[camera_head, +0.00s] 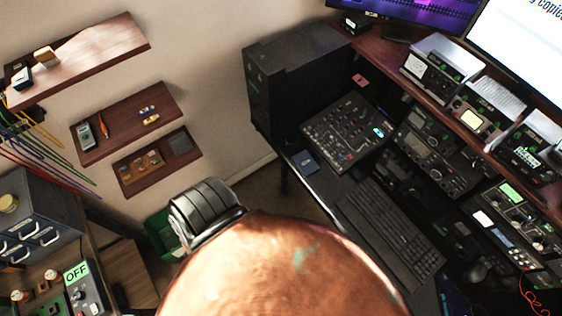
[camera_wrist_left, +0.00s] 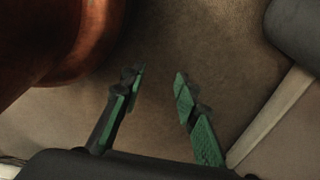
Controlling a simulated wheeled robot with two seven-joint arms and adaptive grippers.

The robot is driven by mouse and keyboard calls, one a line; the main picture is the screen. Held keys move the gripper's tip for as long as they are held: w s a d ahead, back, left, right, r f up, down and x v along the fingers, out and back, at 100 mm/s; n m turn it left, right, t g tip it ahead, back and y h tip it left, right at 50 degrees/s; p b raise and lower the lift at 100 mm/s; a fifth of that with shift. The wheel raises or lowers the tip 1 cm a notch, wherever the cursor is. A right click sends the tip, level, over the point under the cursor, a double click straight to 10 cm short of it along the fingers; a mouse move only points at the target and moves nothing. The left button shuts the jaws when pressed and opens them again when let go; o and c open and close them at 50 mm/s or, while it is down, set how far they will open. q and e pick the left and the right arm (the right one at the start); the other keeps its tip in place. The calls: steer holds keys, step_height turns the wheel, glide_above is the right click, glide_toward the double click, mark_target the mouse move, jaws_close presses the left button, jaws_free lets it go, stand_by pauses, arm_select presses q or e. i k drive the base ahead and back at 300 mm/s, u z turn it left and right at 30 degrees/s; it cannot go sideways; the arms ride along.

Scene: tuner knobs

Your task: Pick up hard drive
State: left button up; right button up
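A small flat dark blue box (camera_head: 305,161) lies at the near left edge of the dark desk in the head view. It may be the hard drive, but it is too small to be sure. My left gripper (camera_wrist_left: 159,74) shows in the left wrist view, with two green-padded fingers apart and nothing between them. Behind the fingers is a plain brownish surface. The left fingers cannot be made out in the head view, so their distance from the box is unclear. My right gripper is not in view.
A black computer tower (camera_head: 290,85), a mixer panel (camera_head: 345,132) and a keyboard (camera_head: 390,232) crowd the desk. Wooden wall shelves (camera_head: 125,110) hold small items. A grey drawer cabinet (camera_head: 40,225) stands at the left. A large copper-coloured rounded form (camera_head: 280,270) blocks the bottom centre.

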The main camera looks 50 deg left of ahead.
mark_target(307, 165)
steer(key=u, duration=1.4)
